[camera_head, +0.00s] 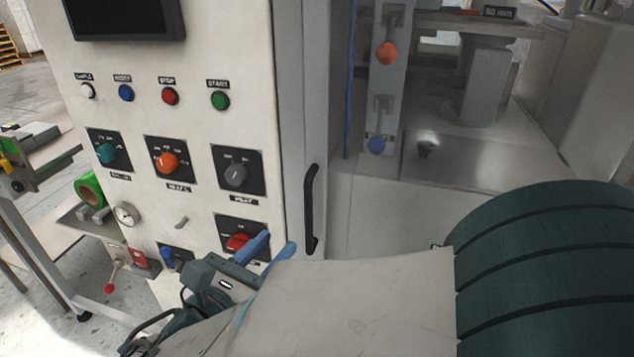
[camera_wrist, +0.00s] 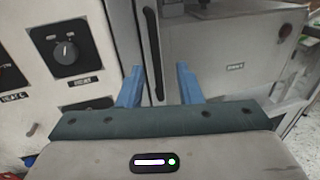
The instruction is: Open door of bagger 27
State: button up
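The bagger door is a framed, clear-looking panel (camera_head: 385,215) with a black vertical handle (camera_head: 311,210) at its left edge, beside the control cabinet. The door appears shut. In the wrist view the handle (camera_wrist: 153,50) runs down from the top towards the space between my gripper's two blue fingers. My gripper (camera_head: 272,247) is in front of the cabinet's lower right corner, left of the handle in the head view. In the wrist view my gripper (camera_wrist: 160,85) is open, its fingers apart. I cannot tell whether either finger touches the handle. No number 27 is readable.
The control cabinet (camera_head: 255,60) carries several buttons and rotary knobs; a red knob (camera_head: 238,242) is close behind my gripper. A side bench (camera_head: 80,215) with a green roll stands at the left. Machine parts (camera_head: 485,85) show behind the door.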

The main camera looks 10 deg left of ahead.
aim_at(306, 201)
jog(key=x, duration=0.4)
jog(key=p+x, duration=0.1)
jog(key=x, duration=0.3)
jog(key=p+x, duration=0.1)
jog(key=x, duration=0.4)
jog(key=shift+w+a+r, duration=0.2)
jog(key=shift+a+r, duration=0.1)
jog(key=shift+a, duration=0.1)
grip_shut()
